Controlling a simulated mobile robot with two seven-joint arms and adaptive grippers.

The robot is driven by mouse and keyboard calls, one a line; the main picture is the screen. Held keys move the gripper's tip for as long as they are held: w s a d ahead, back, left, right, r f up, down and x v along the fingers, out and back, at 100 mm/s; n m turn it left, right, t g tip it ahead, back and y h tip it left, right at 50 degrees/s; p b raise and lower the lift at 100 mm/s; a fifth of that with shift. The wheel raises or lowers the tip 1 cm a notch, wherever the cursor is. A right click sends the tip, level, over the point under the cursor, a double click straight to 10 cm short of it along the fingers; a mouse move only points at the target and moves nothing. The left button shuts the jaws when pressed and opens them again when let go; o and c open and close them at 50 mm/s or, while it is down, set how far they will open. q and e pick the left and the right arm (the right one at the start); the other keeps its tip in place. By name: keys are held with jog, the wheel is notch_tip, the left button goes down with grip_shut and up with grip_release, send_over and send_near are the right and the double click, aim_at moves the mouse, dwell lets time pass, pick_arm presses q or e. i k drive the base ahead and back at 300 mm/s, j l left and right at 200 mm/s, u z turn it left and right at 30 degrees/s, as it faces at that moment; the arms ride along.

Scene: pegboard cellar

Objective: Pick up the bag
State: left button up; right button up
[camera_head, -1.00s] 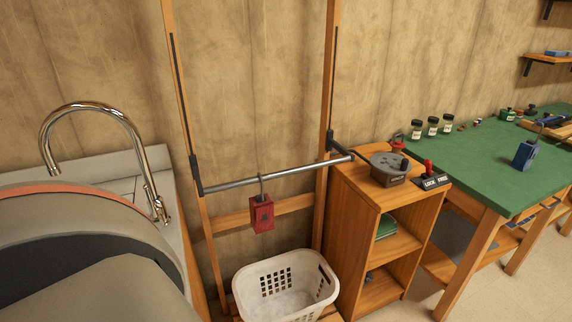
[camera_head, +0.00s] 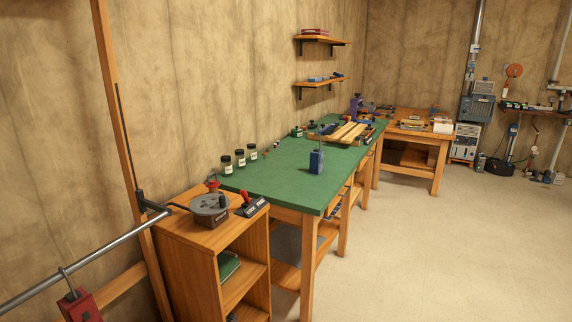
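I cannot make out a clear bag. A dark, low thing (camera_head: 497,169) lies on the floor at the far right, too small to identify. A red block-like thing with a metal hook (camera_head: 80,306) hangs on the grey bar at the lower left, partly cut off by the frame. A blue block-like thing with a thin upright rod (camera_head: 316,162) stands on the green bench top (camera_head: 262,183). Neither of my grippers shows in the view.
A wooden shelf unit (camera_head: 196,240) with a grey round device (camera_head: 210,207) on top stands before the green bench. A second wooden bench (camera_head: 432,138) stands further back. Wall shelves (camera_head: 318,84) hang above. The pale floor (camera_head: 420,240) at right is open.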

aim_at(316, 157)
jog(key=i+l+u, duration=0.2)
jog(key=u, duration=0.3)
jog(key=i+l+u, duration=0.1)
jog(key=l+u, duration=0.35)
jog(key=i+l+u, duration=0.2)
jog(key=l, duration=0.25)
jog(key=l+u, duration=0.2)
jog(key=l, duration=0.2)
jog(key=l+u, duration=0.1)
jog(key=l, duration=0.9)
jog(key=i, duration=0.05)
